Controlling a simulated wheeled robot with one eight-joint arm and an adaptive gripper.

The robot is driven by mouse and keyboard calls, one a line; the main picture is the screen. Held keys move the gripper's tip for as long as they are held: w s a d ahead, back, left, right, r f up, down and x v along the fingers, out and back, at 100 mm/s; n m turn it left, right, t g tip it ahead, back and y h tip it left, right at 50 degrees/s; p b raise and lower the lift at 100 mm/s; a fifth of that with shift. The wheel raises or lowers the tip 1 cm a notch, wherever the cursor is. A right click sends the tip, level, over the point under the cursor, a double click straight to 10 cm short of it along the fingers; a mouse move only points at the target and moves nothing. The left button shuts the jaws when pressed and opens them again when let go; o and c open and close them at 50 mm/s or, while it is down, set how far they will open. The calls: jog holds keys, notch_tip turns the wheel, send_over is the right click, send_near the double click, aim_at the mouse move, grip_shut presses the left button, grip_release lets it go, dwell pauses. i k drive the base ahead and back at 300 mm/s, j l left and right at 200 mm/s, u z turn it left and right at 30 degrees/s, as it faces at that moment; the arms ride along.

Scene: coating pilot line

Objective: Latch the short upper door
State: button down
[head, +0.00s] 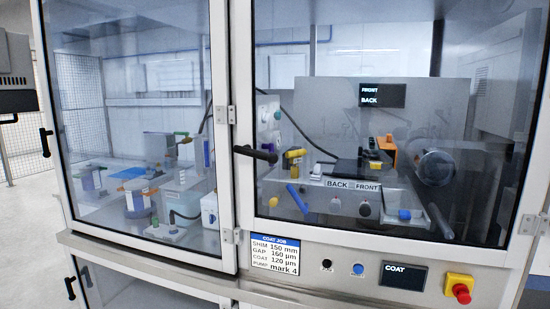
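The short upper door (243,190) is the right-hand glazed door, ending above the control panel; the left door reaches lower. Its white frame looks flush with the cabinet, though a small gap cannot be ruled out. Its black handle (256,154) sits on the left frame upright and lies nearly level, pointing right over the glass. A hinge (530,224) shows at its lower right. My gripper is not in view, and nothing touches the handle.
The taller left door (226,180) looks shut, its black handle (45,142) upright. A steel ledge (150,254) runs below the doors. The control panel holds a job card (275,254), a COAT display (403,276) and a red stop button (461,292). Coating equipment stands behind the glass.

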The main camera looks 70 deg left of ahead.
aim_at(273, 158)
jog(key=u, duration=2.55)
jog(key=i+j+z, duration=0.7)
jog(key=i+z, duration=0.25)
jog(key=k+j+u, duration=0.15)
